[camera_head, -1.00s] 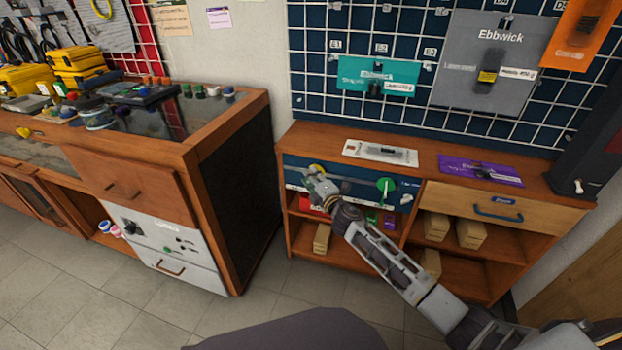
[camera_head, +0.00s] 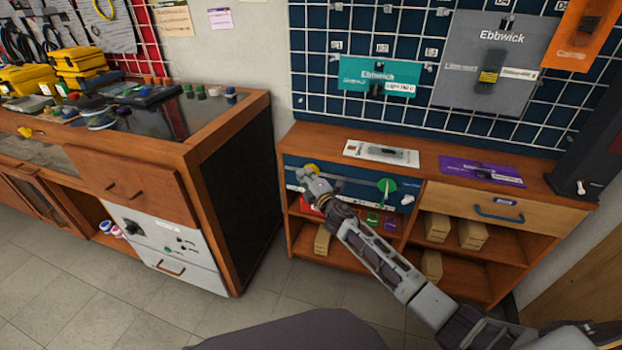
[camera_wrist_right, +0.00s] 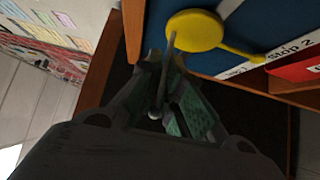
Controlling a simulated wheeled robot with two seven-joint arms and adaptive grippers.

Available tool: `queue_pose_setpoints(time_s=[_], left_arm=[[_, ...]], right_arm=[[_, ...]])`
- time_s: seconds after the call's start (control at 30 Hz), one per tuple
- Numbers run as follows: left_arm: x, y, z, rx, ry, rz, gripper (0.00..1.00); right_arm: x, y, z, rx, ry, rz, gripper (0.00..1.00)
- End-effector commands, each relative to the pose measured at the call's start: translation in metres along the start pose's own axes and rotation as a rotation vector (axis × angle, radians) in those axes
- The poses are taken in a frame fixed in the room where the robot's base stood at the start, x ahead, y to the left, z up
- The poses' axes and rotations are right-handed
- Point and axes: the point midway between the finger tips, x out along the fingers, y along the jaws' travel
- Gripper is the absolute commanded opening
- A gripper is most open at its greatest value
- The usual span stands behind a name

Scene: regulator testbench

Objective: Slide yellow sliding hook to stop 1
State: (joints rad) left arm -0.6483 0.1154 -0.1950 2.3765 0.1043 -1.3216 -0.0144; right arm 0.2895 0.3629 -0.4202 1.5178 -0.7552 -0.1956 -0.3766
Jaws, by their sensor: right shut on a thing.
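The yellow sliding hook (camera_head: 312,169) is at the left end of the rail on the blue front panel of the low shelf unit. In the right wrist view its round yellow plate (camera_wrist_right: 195,30) shows at the top, with a yellow arm reaching right toward the stop labels. My left gripper is out of view.
Small boxes stand on the shelves below. A wooden cabinet (camera_head: 240,170) stands to the left, with a gap of floor between.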

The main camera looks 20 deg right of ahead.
Motion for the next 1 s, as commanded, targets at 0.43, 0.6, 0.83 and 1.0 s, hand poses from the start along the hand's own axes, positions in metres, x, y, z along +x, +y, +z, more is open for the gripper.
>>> queue_pose_setpoints(time_s=[0.43,0.6,0.83,1.0], left_arm=[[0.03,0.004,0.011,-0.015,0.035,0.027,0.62],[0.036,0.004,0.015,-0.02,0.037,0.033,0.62],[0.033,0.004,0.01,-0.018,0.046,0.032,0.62],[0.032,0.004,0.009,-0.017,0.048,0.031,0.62]], right_arm=[[0.04,-0.007,-0.043,-0.009,0.003,-0.008,0.0],[0.044,-0.007,-0.048,-0.01,0.004,-0.01,0.0],[0.044,-0.007,-0.049,-0.01,0.006,-0.01,0.0],[0.044,-0.007,-0.049,-0.008,0.006,-0.009,0.25]])
